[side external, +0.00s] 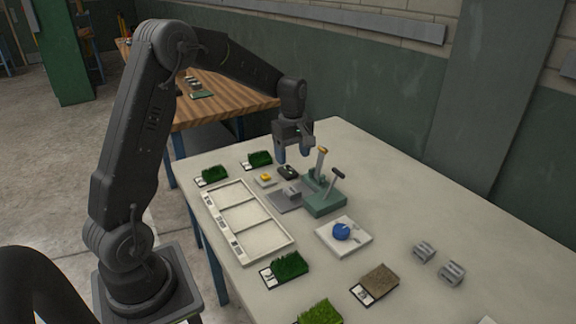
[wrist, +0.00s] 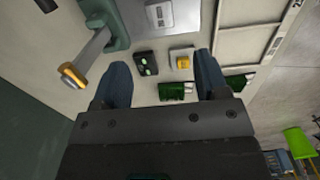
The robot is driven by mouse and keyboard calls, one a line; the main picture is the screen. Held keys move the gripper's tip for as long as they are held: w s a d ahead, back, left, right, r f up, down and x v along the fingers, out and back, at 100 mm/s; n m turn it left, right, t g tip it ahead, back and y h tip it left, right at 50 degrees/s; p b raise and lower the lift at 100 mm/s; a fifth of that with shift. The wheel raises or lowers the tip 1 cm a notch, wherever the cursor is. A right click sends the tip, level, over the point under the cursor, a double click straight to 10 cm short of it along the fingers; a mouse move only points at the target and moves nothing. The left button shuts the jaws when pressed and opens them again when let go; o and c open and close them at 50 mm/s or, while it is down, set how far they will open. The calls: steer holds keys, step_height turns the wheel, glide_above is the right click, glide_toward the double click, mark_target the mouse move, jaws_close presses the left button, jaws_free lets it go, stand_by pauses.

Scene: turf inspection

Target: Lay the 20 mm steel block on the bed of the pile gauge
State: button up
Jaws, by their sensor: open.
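The pile gauge (side external: 324,198) has a green base, two upright levers and a flat grey bed plate (side external: 280,208). One grey steel block (side external: 291,193) rests on the bed; its size marking is too small to read. My gripper (side external: 293,155) hangs above the table just behind the bed, fingers down, open and empty. In the wrist view, its fingers (wrist: 162,66) are apart with nothing held between them.
A black two-button box (wrist: 147,63) and a yellow button (wrist: 182,60) lie below my fingers. A gauge lever (wrist: 85,62) rises close by. Two more grey blocks (side external: 424,251) (side external: 451,272) stand at right. A white divided tray (side external: 250,218) and turf samples (side external: 288,266) lie around.

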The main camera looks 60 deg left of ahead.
steer(key=s+d+r+m+t, duration=0.3)
steer(key=s+d+r+m, duration=0.6)
steer(key=s+d+r, duration=0.3)
steer(key=s+d+m+t, duration=0.2)
steer(key=s+d+m, duration=0.5)
steer(key=s+m, duration=0.2)
steer(key=shift+s+f+t, duration=0.2)
steer(key=shift+s+t, duration=0.1)
steer(key=shift+s, duration=0.8)
